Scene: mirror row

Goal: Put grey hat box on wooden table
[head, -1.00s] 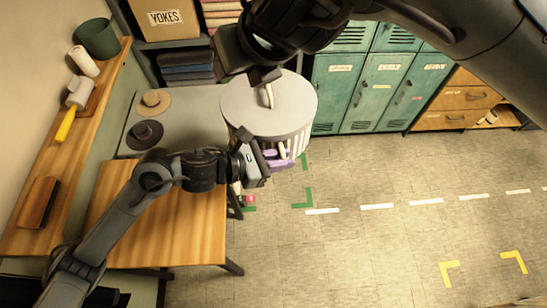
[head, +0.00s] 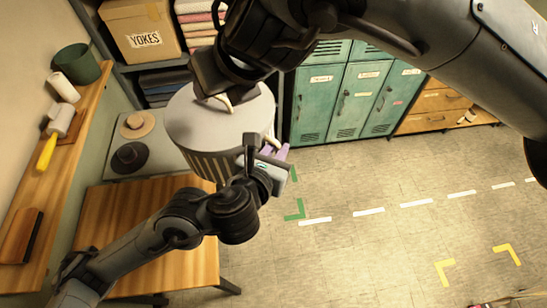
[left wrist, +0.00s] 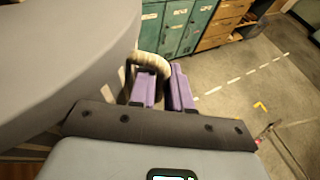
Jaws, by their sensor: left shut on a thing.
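The grey hat box (head: 200,124), a large round drum with a plain lid and striped side, hangs off the floor beyond the wooden table (head: 150,221). It overlaps the table's far right corner in the picture. My left gripper (head: 274,153) is at the box's right side. The left wrist view shows its purple fingers (left wrist: 164,88) at the pale loop handle (left wrist: 146,64), with the box filling the upper left. My right gripper (head: 216,92) reaches over the lid from above, at another pale handle. Its fingertips are hidden.
A grey surface (head: 166,140) with a tan hat (head: 137,124) and a dark hat (head: 130,156) lies behind the table. A wooden wall shelf (head: 55,160) runs along the left. Green lockers (head: 345,100) stand behind. The table's visible top is bare, and the right floor is open.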

